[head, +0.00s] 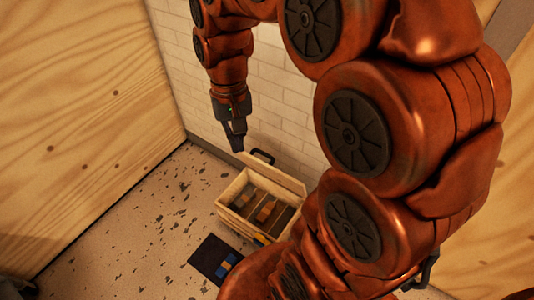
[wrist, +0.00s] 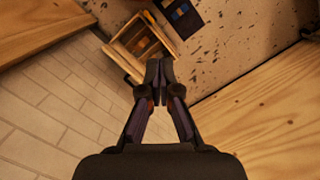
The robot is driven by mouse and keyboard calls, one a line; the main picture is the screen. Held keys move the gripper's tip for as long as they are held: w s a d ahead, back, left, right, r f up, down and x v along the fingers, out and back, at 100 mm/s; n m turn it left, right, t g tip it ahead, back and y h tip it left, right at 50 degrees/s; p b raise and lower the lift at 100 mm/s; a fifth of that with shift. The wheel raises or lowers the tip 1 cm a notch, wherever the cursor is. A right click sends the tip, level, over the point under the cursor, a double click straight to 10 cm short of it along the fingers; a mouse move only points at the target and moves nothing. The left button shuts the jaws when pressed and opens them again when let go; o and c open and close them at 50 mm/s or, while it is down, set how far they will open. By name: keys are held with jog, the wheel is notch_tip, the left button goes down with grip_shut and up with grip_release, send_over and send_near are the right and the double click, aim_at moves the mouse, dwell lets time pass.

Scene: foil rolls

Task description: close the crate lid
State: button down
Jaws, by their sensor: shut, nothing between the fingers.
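A light wooden crate (head: 232,216) stands on the floor near the brick wall, and it also shows in the wrist view (wrist: 150,22). Its lid (head: 275,174) is open at the back, on the wall side, with a dark handle (head: 263,155) on its upper edge. The crate's inside is uncovered and holds orange-brown items (head: 265,211) between dividers. My gripper (head: 238,148) points down, above and just left of the lid's handle in the head view. Its fingertips are together and empty, and they also show in the wrist view (wrist: 159,68). My arm hides the crate's right side in the head view.
A dark mat (head: 206,250) with blue items (head: 226,266) lies on the speckled floor in front of the crate. A white brick wall (head: 285,105) stands close behind the crate. Wooden panels (head: 80,100) rise at left and right. Floor left of the crate is clear.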

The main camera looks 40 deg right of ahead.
jog(key=w+d+f+m+b, duration=0.5)
jog(key=w+d+f+b, duration=0.6)
jog(key=w+f, duration=0.5)
jog(key=w+d+f+m+t+b, duration=0.1)
jog(key=w+d+f+m+b, duration=0.3)
jog(key=d+f, duration=0.45)
jog(key=w+d+f+m+b, duration=0.2)
jog(key=w+d+f+b, duration=0.3)
jog(key=d+f+b, duration=0.4)
notch_tip(320, 180, down, 10)
jog(key=a, duration=0.2)
jog(key=shift+s+f+n, duration=0.15)
jog(key=shift+s+n, duration=0.1)
jog(key=shift+n, duration=0.05)
jog(key=shift+a, duration=0.15)
